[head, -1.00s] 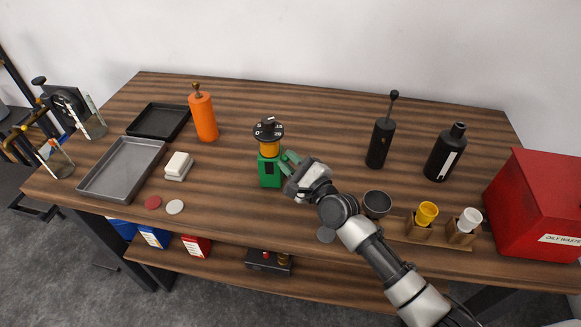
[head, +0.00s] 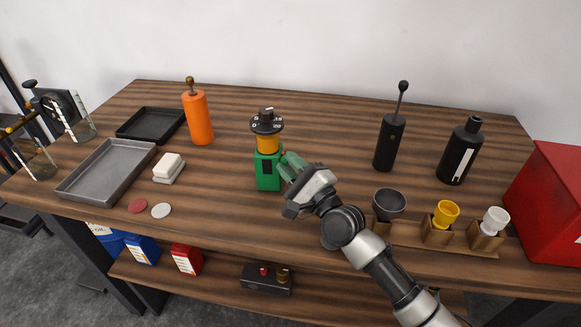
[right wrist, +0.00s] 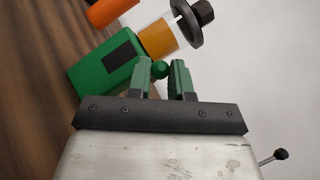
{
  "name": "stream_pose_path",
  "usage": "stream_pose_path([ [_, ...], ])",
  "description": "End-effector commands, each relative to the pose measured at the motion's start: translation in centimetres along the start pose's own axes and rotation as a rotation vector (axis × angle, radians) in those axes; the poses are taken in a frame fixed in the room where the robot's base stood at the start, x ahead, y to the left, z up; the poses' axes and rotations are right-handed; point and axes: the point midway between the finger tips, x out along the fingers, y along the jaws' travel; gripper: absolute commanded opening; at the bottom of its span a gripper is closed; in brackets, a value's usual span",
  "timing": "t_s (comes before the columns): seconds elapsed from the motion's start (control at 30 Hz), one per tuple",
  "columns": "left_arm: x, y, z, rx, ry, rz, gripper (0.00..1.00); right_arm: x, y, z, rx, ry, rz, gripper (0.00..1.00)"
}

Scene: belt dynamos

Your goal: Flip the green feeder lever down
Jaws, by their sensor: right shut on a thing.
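The green feeder (head: 268,172) stands upright near the middle of the table, with an amber section and a black numbered dial on top. It also shows tilted in the right wrist view (right wrist: 103,70). Its green lever (right wrist: 161,71) shows there as a small round end beside the body. My right gripper (head: 288,164) is at the feeder's right side. Its two green fingers (right wrist: 164,76) are shut on the lever, one on each side of it. The fingers hide most of the lever, so its angle is hard to tell. My left gripper is not in view.
An orange cylinder (head: 198,118) stands left of the feeder, with trays (head: 108,172) beyond. A dark bowl (head: 389,204) and a rack with yellow (head: 446,212) and white cups are right of my arm. A black cylinder (head: 388,143) and bottle (head: 459,152) stand behind.

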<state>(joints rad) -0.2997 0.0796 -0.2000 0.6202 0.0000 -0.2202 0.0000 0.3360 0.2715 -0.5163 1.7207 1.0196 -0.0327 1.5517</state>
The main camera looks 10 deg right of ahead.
Motion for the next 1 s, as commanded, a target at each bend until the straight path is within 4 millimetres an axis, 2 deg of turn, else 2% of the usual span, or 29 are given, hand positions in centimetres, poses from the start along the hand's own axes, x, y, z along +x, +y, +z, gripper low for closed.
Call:
stream_pose_path([
  [0.07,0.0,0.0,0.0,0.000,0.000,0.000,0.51,0.0,0.1,0.0,0.000,0.001,0.002,0.00],
  [0.1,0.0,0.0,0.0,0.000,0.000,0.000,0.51,0.0,0.1,0.0,0.001,0.001,0.002,0.25],
  [0.23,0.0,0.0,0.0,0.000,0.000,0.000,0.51,0.0,0.1,0.0,0.001,0.001,0.002,0.45],
  [0.27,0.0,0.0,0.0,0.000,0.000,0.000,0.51,0.0,0.1,0.0,0.001,0.001,0.002,0.46],
  [0.53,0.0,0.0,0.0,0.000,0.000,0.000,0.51,-0.1,0.1,0.0,0.001,0.001,0.001,0.46],
  [0.63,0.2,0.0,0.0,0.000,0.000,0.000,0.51,-0.9,0.1,-0.1,0.000,0.002,0.002,0.46],
  [1.0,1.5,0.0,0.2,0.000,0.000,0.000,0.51,-8.0,0.3,-0.2,-0.001,0.002,0.004,0.46],
])
